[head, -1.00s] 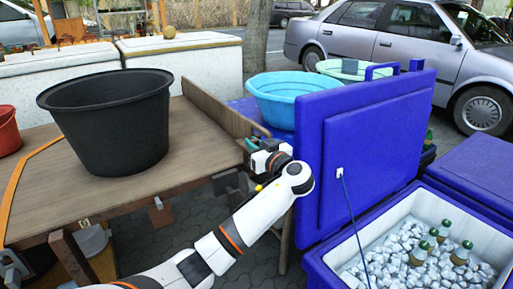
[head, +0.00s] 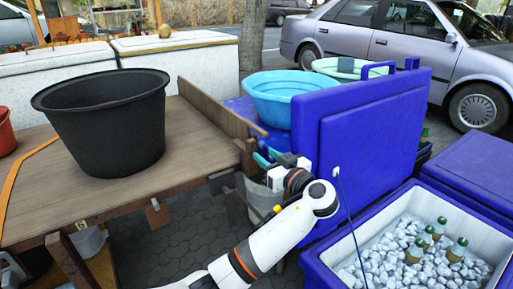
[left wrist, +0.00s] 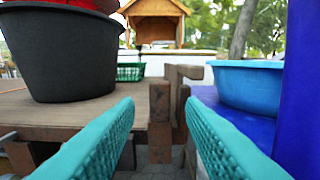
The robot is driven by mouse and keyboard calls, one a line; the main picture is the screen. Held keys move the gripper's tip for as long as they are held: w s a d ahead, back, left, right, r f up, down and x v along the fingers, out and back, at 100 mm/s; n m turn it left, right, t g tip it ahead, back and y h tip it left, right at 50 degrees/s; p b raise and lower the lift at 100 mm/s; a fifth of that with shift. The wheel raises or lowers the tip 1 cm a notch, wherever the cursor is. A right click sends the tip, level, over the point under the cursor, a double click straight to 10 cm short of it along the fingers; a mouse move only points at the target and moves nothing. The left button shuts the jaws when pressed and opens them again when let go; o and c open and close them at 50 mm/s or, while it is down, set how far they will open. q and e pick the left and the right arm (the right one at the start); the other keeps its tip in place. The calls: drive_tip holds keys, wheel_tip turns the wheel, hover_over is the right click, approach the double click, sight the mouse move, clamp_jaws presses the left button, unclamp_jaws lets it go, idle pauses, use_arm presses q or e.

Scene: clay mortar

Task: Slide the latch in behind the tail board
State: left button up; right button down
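The tail board (head: 215,106) is a long brown plank standing on edge along the right side of the wooden table. In the left wrist view its end shows as an upright strip (left wrist: 178,100). A short wooden bar (left wrist: 190,72) sticks out to the right at its top; I cannot tell whether this is the latch. A wooden block (left wrist: 159,101) stands in front, left of the board's end. My left gripper (head: 266,158) is just beyond the table corner, close to the board's end. Its teal fingers (left wrist: 160,106) are wide apart with nothing between them. My right gripper is not in view.
A black tub (head: 105,125) stands on the table (head: 40,195), left of the board. A blue cooler lid (head: 365,130) stands upright close to the right of my left arm. An ice-filled cooler (head: 325,270) sits at lower right. A light-blue basin (head: 280,95) stands behind.

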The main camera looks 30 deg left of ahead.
use_arm(q)
drive_tip(key=shift+v, duration=1.7)
drive_tip(key=shift+f, duration=0.1)
